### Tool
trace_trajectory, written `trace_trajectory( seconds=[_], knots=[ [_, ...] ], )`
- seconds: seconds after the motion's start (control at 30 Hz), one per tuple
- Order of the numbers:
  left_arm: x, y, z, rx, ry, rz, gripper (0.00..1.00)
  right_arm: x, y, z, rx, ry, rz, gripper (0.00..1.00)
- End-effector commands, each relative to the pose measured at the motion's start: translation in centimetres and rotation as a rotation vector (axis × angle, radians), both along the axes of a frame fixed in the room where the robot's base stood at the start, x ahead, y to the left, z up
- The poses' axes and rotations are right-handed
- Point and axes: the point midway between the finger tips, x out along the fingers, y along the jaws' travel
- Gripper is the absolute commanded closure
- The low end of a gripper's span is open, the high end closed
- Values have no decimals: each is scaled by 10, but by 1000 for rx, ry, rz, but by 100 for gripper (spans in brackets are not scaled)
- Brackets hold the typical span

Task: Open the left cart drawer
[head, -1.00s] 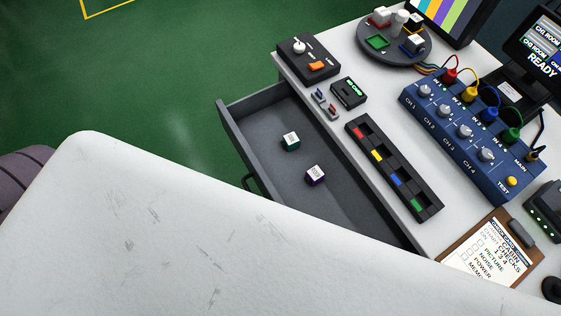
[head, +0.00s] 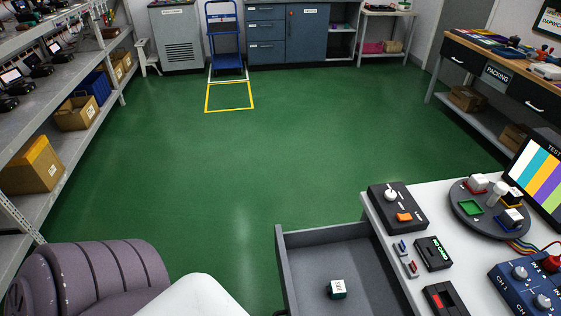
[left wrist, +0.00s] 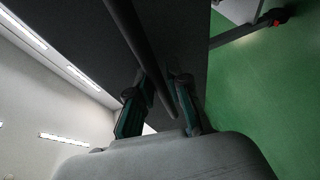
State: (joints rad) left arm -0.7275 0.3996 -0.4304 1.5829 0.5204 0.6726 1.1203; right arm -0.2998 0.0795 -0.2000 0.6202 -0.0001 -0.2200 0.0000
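The left cart drawer (head: 322,234) is pulled well out from the white-topped cart (head: 372,212), at the bottom of the head view. A dark green cube with a white labelled top (head: 337,289) lies on its grey floor. The drawer's near part is cut off by the frame. In the left wrist view, my left gripper's two teal-padded fingers (left wrist: 158,82) stand on either side of a dark bar (left wrist: 130,30), which looks like the drawer handle. I cannot tell whether both fingers press on it. My right gripper is not in view.
A black switch box (head: 397,208), a small labelled device (head: 433,253) and a round turntable (head: 485,222) stand on the cart top. The green floor (head: 240,150) ahead is clear. Shelving (head: 62,110) stands at left, and a packing bench (head: 490,75) stands at right.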

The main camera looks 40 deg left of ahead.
Motion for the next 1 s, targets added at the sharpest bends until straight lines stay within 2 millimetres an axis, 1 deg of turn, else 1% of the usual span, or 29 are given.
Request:
trace_trajectory(
  seconds=[0.2, 0.27, 0.37, 0.47, 0.8, 0.9, 1.0],
  knots=[
    [0, 0, 0, 0, -1, 0, 78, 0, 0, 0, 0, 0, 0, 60],
    [0, 0, 0, 0, -1, 0, 78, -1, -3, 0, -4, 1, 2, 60],
    [-5, 1, 1, 0, 1, -1, 78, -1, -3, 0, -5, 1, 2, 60],
    [-18, 4, 3, 1, 3, -2, 78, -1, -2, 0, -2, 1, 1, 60],
    [-85, 22, 16, 2, 4, -2, 78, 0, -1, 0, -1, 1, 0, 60],
    [-99, 26, 19, 1, 2, -1, 78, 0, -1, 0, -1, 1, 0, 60],
    [-109, 29, 21, 0, 2, -1, 78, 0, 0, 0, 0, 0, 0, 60]
  ],
)
